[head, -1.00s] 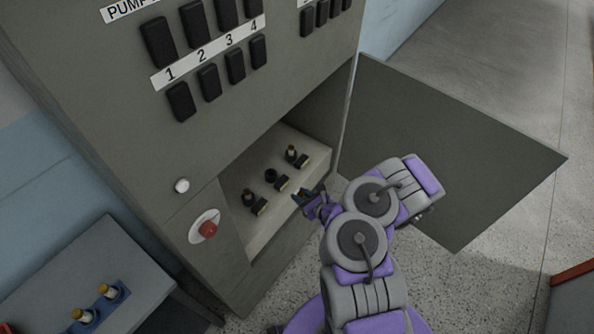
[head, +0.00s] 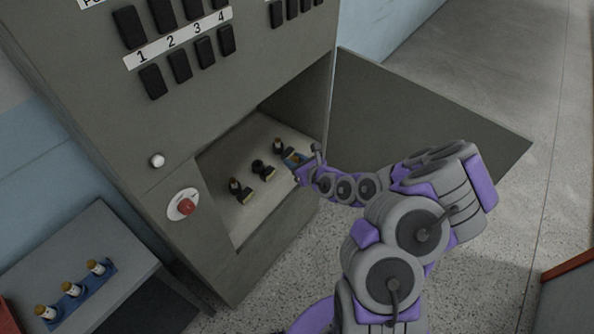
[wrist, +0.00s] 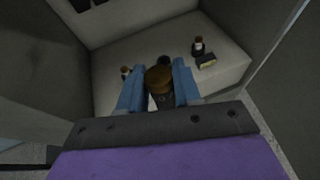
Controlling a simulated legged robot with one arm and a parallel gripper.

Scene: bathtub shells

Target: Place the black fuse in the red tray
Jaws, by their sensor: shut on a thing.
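In the wrist view, my gripper (wrist: 159,86) has its blue fingers shut on a dark-bodied fuse with a brown cap (wrist: 159,80), taken to be the black fuse. In the head view my gripper (head: 297,163) is at the right front of the cabinet's open bay, near the rightmost fuse there; the held fuse is hard to make out. A sliver of red at the lower left edge (head: 6,318) may be the red tray; most of it is out of frame.
An open cabinet door (head: 420,125) stands right. A side table (head: 120,250) carries a blue rack with three fuses (head: 72,289).

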